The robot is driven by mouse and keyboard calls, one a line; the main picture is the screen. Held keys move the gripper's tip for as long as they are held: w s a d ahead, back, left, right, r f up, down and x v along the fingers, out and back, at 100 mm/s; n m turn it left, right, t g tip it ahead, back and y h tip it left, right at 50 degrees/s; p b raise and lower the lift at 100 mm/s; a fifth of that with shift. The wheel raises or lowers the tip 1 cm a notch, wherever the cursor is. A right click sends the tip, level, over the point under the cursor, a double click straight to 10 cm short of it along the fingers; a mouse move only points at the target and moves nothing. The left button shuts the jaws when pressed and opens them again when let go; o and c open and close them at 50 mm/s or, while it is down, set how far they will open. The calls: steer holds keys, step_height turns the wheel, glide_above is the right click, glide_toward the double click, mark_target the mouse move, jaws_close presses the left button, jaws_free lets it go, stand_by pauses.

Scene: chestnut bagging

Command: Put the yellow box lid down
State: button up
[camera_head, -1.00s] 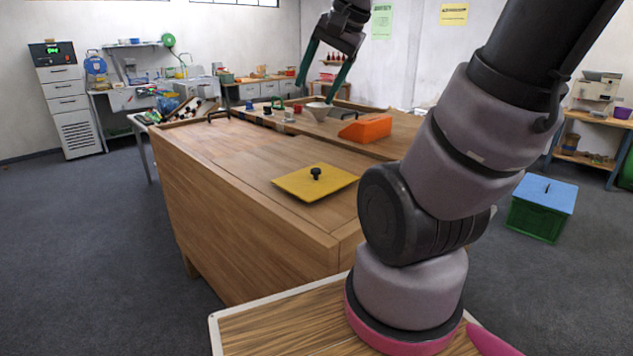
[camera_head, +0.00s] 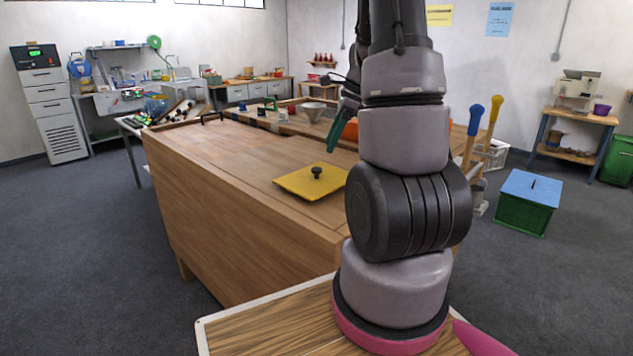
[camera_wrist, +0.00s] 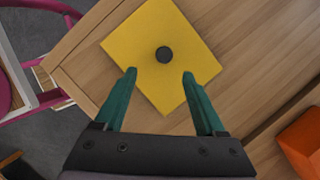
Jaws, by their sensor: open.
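The yellow box lid (camera_head: 304,181) is a flat square plate with a black knob (camera_head: 317,172). It lies flat on the wooden workbench top (camera_head: 230,150), close to the bench's near edge. In the wrist view the lid (camera_wrist: 140,45) is ahead of my gripper (camera_wrist: 160,82), with the knob (camera_wrist: 164,54) centred just beyond the two green fingertips. My gripper is open and empty, with its fingers apart. In the head view one green finger (camera_head: 332,135) shows above the bench, up and right of the lid, and my arm hides the rest.
An orange object (camera_head: 350,130) is partly hidden behind my arm and also shows in the wrist view (camera_wrist: 302,145). A funnel (camera_head: 312,111) and small items stand along the bench's back. A green box with a blue lid (camera_head: 530,188) is on the floor at right. Bare bench top lies left of the lid.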

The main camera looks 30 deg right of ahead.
mark_target(317, 168)
steer(key=x, duration=0.8)
steer(key=shift+w+f, duration=0.35)
steer(key=shift+w, duration=0.05)
jaws_close()
